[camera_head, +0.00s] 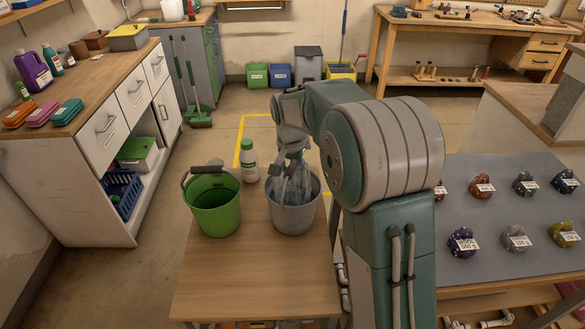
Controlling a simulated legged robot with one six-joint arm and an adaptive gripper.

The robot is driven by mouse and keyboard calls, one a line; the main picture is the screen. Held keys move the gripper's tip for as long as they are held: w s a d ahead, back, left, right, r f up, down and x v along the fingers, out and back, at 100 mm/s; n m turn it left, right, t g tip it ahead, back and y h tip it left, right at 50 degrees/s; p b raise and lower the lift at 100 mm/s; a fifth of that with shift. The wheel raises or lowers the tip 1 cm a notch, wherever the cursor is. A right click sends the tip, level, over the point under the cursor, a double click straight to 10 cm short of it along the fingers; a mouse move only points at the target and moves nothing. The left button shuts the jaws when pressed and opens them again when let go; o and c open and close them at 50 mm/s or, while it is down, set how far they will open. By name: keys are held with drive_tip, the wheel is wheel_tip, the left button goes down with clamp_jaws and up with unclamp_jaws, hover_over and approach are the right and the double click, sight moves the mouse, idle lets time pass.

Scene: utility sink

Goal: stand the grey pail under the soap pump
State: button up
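The grey pail (294,217) stands upright on the small wooden table (255,270), to the right of a green pail (212,209). My gripper (289,180) points down at the grey pail's mouth. It overlaps the pail's rim and inside, and its grey fingers blend with the pail. I cannot tell whether it touches the pail or holds its rim or handle. No soap pump is clearly recognisable. A white container (172,10) stands on the far left counter, cut off by the top edge.
A white bottle with a green cap (249,162) stands behind the pails. A grey-topped table (485,205) with several labelled, coloured lumps is on the right. A wooden counter (85,80) with bottles and boxes runs along the left. The wooden table's front is clear.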

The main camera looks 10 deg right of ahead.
wheel_tip(320, 180, up, 12)
drive_tip(key=s, duration=0.1)
drive_tip(key=s+r+n+t, duration=0.1)
drive_tip(key=s+r+n, duration=0.1)
drive_tip(key=s, duration=0.6)
drive_tip(key=s+r+n+t, duration=0.1)
drive_tip(key=s+r+n, duration=0.15)
drive_tip(key=s, duration=0.55)
drive_tip(key=s+f+n+t, duration=0.2)
drive_tip(key=s+f, duration=0.3)
drive_tip(key=s, duration=0.9)
drive_tip(key=shift+y, duration=0.4)
